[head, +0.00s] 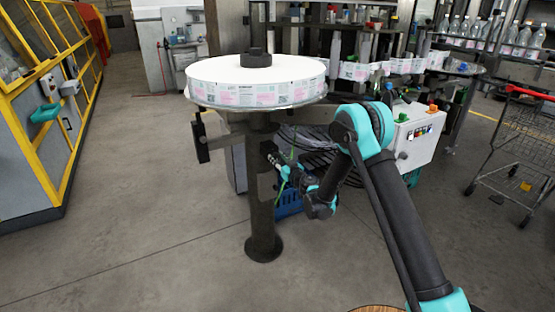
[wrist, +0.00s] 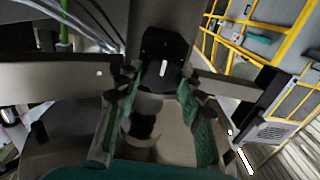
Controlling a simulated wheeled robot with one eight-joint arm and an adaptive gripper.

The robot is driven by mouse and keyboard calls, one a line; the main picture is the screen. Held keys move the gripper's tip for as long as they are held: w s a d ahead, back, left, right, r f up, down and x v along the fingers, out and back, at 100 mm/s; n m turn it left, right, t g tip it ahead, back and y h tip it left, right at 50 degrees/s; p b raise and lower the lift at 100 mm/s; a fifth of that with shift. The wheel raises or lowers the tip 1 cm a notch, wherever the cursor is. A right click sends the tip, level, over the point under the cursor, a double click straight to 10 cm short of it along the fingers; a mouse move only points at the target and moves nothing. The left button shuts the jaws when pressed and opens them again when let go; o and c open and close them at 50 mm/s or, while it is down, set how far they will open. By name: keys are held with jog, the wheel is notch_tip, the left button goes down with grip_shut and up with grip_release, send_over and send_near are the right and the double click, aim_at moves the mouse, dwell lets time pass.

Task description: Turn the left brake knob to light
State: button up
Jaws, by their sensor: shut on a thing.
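A black knob (wrist: 163,69) with a white pointer line shows in the middle of the wrist view, on a dark mount on the stand's column (head: 261,200). The pointer line is nearly upright in that view. My gripper (wrist: 157,84) has its two fingers on either side of the knob and is shut on it. In the head view my gripper (head: 277,168) is at the right side of the column, below the reel. The knob is too small and hidden there to make out. I cannot read any brake marks in either view.
A large white label reel (head: 257,80) lies flat on top of the stand. A white control box (head: 418,135) and a blue crate (head: 289,202) are close to my arm. A cart (head: 515,155) stands at the right. The floor at left is clear.

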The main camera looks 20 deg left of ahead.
jog(key=n, duration=0.5)
jog(key=shift+n, duration=0.4)
jog(key=n, duration=0.6)
jog(key=shift+s+f, duration=0.1)
jog(key=shift+s, duration=0.05)
jog(key=n, duration=0.5)
jog(key=shift+f+n, duration=0.1)
jog(key=shift+n, duration=0.3)
jog(key=n, duration=0.5)
jog(key=shift+f+n, duration=0.15)
jog(key=shift+n, duration=0.25)
jog(key=shift+a+n, duration=0.1)
jog(key=shift+n, duration=0.2)
jog(key=o, duration=1.1)
jog(key=shift+o, duration=0.2)
